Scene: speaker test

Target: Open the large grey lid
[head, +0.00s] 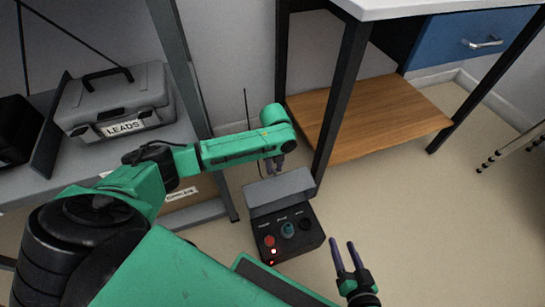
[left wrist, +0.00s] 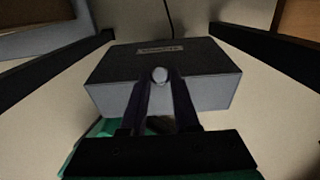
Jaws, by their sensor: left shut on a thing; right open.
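The large grey lid (head: 280,192) stands raised and tilted at the back of a dark control box (head: 284,250) on the floor. The box's panel with a red button (head: 269,241) and a teal knob (head: 287,230) shows in front of it. My left gripper (head: 275,170) is at the lid's upper edge. In the left wrist view its fingers (left wrist: 160,82) are shut on a small pale knob (left wrist: 160,75) on the lid, beside a label (left wrist: 160,49). My right gripper (head: 343,242) is open and empty, right of the box and apart from it.
A workbench leg (head: 341,110) and wooden lower shelf (head: 370,115) stand close behind and right of the box. A metal shelf unit at left holds a grey case marked LEADS (head: 115,100). A thin antenna (head: 246,110) rises behind the box.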

